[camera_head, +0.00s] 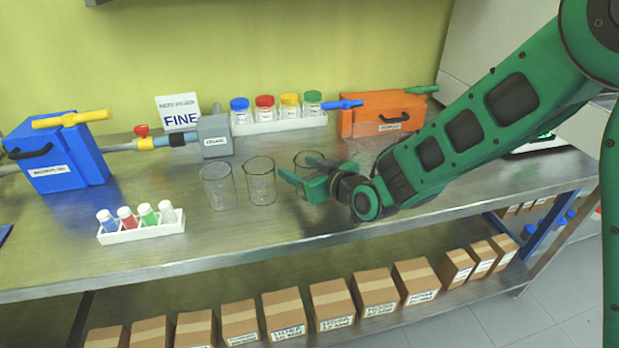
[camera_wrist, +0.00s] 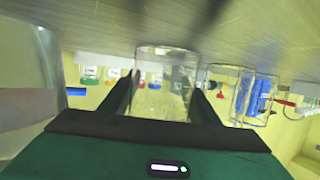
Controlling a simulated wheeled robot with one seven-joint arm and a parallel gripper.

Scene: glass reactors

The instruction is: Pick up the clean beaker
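Three clear glass beakers stand on the steel bench: a left one (camera_head: 218,187), a middle one (camera_head: 260,182) and a right one (camera_head: 308,159). All look empty; I cannot tell which is the clean one. My gripper (camera_head: 304,174) is low over the bench at the right beaker and partly hides it. In the wrist view my gripper (camera_wrist: 166,88) has its fingers apart, with a clear beaker (camera_wrist: 167,58) between or just beyond them. I cannot tell whether they touch the glass. Other clear glass (camera_wrist: 255,96) shows to the right there.
A white rack of small capped vials (camera_head: 142,231) sits at front left. Behind are a rack of colour-lidded jars (camera_head: 278,121), an orange box (camera_head: 381,119), a grey box (camera_head: 215,138) and a blue box (camera_head: 62,160). Cartons line the lower shelf (camera_head: 400,312).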

